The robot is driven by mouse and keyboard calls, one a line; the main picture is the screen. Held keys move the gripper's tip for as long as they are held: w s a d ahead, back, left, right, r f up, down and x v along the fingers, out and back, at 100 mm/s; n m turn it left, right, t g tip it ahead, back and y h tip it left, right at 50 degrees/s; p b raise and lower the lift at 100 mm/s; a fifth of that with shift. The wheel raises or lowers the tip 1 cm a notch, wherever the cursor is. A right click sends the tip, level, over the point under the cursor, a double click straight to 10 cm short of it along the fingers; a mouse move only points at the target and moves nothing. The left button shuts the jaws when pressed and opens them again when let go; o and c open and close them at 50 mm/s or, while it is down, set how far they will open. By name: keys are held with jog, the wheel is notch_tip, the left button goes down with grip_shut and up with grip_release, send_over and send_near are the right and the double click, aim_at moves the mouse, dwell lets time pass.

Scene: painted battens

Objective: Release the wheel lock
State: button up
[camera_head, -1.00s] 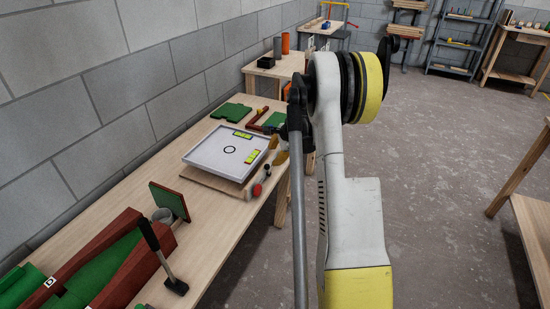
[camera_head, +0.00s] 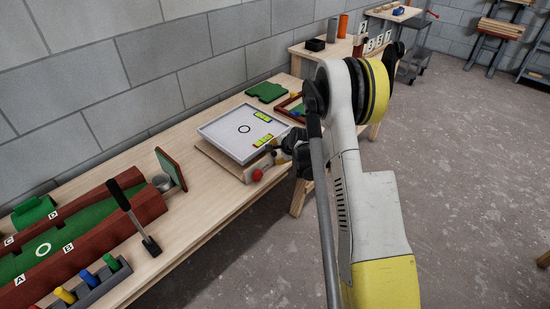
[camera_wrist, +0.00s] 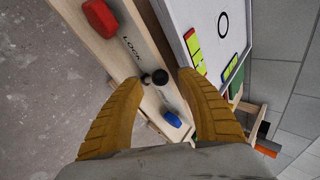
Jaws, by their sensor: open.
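A strip lettered LOCK (camera_wrist: 131,48) runs along the wooden base beside the white tray (camera_wrist: 178,32). A dark lever with two black ball ends (camera_wrist: 160,77) stands on it, with a red knob (camera_wrist: 100,16) on one side and a blue knob (camera_wrist: 172,119) on the other. My gripper (camera_wrist: 158,80) is open, its yellow fingers apart on either side of the lever; I cannot tell if they touch it. In the head view the red knob (camera_head: 257,175) shows at the tray's (camera_head: 218,142) front edge, and my gripper (camera_head: 275,151) is partly hidden by my arm.
The tray carries yellow-green vials (camera_head: 262,140) and a black ring mark. Open floor lies to the right.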

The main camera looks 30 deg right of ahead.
aim_at(275, 153)
jog(key=b+x, duration=0.1)
jog(key=x, duration=0.2)
jog(key=shift+w+f, duration=0.15)
jog(key=shift+c, duration=0.5)
grip_shut()
jog(key=shift+d, duration=0.1)
